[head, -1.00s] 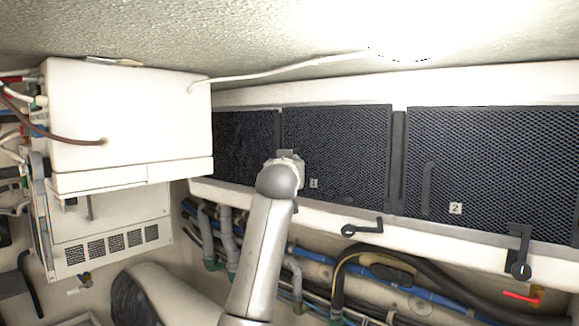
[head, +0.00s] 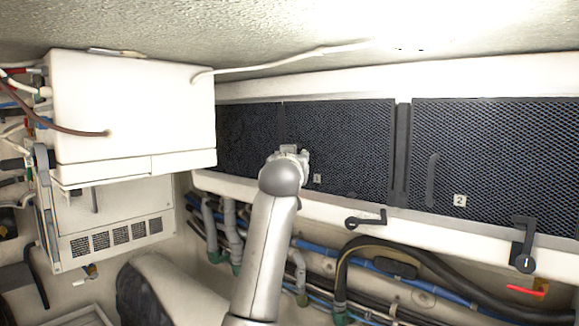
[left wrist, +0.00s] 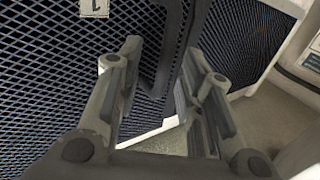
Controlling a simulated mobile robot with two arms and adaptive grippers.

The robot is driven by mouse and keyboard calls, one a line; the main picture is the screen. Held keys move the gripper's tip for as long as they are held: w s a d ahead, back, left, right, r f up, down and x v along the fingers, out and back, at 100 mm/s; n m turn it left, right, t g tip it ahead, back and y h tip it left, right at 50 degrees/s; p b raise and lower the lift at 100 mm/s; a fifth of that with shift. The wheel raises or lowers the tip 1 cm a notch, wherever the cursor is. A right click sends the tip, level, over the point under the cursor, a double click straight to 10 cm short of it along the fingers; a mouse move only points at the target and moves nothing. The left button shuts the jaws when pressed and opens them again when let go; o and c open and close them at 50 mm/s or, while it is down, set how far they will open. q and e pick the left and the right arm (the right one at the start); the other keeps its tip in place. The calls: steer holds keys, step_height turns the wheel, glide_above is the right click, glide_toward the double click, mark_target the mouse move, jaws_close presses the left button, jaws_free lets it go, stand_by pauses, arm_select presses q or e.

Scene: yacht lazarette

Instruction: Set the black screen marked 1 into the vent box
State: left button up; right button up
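The black mesh screen marked 1 (head: 352,145) stands upright in the middle of the long white vent box (head: 345,213). Its number tag shows beside my gripper, and again at the top of the left wrist view (left wrist: 95,8). My left gripper (head: 290,153) is at the screen's left part and hides some of it. In the left wrist view its two fingers (left wrist: 158,75) are apart, with a dark handle-like bar (left wrist: 168,45) between them; I cannot tell whether they touch it. I cannot tell whether the screen is fully seated. My right gripper is not in view.
The screen marked 2 (head: 500,160) is to the right, with a black handle. Two black latches (head: 366,219) (head: 524,245) sit on the lower rim. Another dark mesh panel (head: 247,135) is at the left, beside a white cabinet (head: 135,110). Hoses and pipes (head: 400,268) run below.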

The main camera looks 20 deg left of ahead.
arm_select(q)
steer(key=v, duration=1.1)
steer(key=shift+w+r, duration=0.1)
